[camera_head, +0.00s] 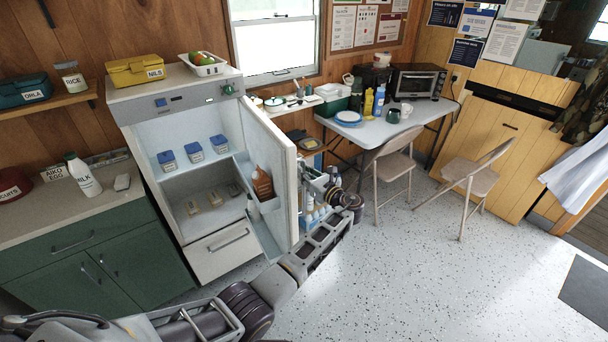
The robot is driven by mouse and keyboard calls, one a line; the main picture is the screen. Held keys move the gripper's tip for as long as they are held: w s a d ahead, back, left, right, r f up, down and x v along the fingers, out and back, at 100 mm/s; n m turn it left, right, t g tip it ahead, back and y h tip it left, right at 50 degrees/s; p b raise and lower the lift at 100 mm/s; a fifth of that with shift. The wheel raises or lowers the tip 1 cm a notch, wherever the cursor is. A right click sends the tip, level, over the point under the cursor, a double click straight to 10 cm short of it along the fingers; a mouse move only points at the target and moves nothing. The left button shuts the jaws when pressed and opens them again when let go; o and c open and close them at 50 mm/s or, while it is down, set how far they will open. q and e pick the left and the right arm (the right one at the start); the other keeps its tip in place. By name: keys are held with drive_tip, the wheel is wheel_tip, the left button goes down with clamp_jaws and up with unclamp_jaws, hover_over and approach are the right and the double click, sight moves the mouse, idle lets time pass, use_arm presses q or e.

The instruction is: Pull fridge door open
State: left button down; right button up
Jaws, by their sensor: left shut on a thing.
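The white fridge (175,108) stands at the left, and its door (292,200) is swung wide open to the right. Its inside shows: several blue-lidded tubs (193,152) on the shelf, a few small packets lower down, and bottles in the door racks, among them a brown one (262,183). My left arm reaches from the bottom left across to the outer side of the door. My left gripper (309,180) is shut there on the door handle, which the gripper and door edge mostly hide. My right gripper is not in view.
A green cabinet (75,250) with a milk bottle (83,174) on its worktop stands left of the fridge. Right of the door are a grey table (378,131) with a toaster oven and two folding chairs (392,167). The speckled floor in front is clear.

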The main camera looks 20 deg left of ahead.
use_arm(q)
drive_tip(key=shift+w+d+g, duration=0.3)
drive_tip(key=shift+w, duration=0.05)
drive_tip(key=c, duration=1.5)
unclamp_jaws()
drive_tip(key=shift+v, duration=3.8)
drive_tip(key=shift+f+n, duration=0.1)
drive_tip(key=shift+n, duration=0.2)
